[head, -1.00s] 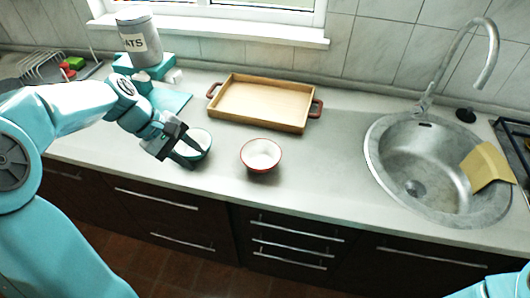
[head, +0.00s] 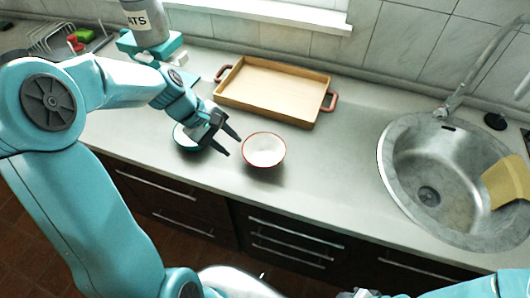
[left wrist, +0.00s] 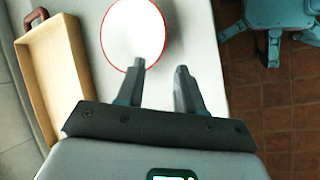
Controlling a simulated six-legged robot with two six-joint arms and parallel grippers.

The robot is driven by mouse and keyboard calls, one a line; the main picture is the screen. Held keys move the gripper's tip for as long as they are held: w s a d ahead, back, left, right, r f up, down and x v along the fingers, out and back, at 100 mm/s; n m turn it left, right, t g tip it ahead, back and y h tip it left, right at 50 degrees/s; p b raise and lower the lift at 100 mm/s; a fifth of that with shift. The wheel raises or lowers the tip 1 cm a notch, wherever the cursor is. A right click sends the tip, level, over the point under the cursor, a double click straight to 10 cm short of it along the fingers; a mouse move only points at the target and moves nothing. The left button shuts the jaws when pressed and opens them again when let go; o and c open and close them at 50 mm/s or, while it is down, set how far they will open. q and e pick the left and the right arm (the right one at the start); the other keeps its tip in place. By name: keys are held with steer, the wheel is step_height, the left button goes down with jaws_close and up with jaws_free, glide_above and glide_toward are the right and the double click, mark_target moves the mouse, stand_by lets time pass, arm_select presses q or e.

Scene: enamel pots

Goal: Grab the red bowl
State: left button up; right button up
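The red bowl (head: 264,150), white inside with a red rim, stands upright on the counter, right of the left gripper. It also shows at the top of the left wrist view (left wrist: 133,32). My left gripper (head: 234,146) is open, its two fingers apart with nothing between them. In the left wrist view the fingers (left wrist: 160,68) point toward the bowl, one tip at its lower rim and the other to its right. I cannot tell whether that tip touches the bowl. My right gripper's fingers do not show; only part of that arm is at the lower right.
A teal bowl (head: 185,140) stands left of the red one, partly hidden by my left gripper. A wooden tray (head: 272,92) lies behind. A sink (head: 440,185) with a yellow cloth (head: 508,181) is at right. A canister (head: 146,22) stands at back left. Counter between bowl and sink is clear.

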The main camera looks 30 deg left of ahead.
mark_target(246, 159)
arm_select(q)
steer(key=x, duration=0.4)
steer(key=shift+s+d, duration=0.1)
steer(key=shift+s, duration=0.1)
steer(key=x, duration=0.5)
steer(key=shift+w+p, duration=0.1)
steer(key=shift+p, duration=0.2)
jaws_close()
